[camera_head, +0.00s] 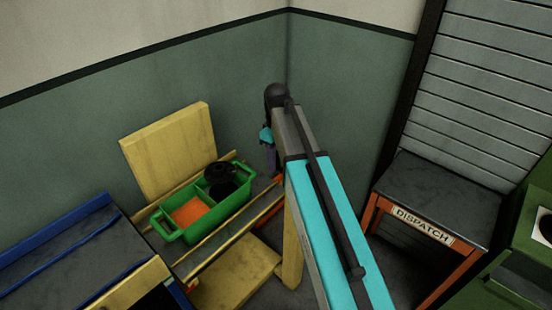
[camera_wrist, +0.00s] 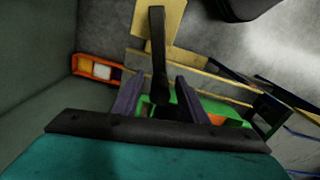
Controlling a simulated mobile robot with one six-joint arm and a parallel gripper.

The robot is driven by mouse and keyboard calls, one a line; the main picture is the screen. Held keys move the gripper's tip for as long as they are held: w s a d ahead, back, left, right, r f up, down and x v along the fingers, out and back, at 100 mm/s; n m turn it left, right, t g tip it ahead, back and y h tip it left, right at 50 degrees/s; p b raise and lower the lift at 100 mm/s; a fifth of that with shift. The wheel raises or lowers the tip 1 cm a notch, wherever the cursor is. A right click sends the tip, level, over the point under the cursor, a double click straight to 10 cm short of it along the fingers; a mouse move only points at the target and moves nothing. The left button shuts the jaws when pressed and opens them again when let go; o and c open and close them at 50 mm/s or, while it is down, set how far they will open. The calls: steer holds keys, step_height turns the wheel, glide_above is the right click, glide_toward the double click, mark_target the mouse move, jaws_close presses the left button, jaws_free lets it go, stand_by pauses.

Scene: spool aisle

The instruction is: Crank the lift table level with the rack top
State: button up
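A grey deck with yellow rails (camera_head: 215,238), which looks like the lift table, stands by the wall with a yellow board upright behind it. A green bin (camera_head: 180,234) holding orange and black contents sits on it. A blue-edged, grey-topped unit (camera_head: 62,248), seemingly the rack, stands to its left; their relative height is hard to judge. My gripper (camera_head: 268,152) is at the deck's right side, partly hidden by my arm. In the wrist view its fingers (camera_wrist: 158,82) are apart. A black bar, possibly the crank handle (camera_wrist: 157,50), shows between them; contact cannot be told.
An orange-framed table marked DISPATCH (camera_head: 423,224) stands at the right beside a grey shutter (camera_head: 485,95). A green unit (camera_head: 515,268) is at the lower right. An orange part with a white plate (camera_wrist: 100,69) is left of my fingers. The wall corner is close behind.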

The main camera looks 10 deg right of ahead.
jaws_close()
steer(key=shift+d, duration=0.2)
stand_by(0.3)
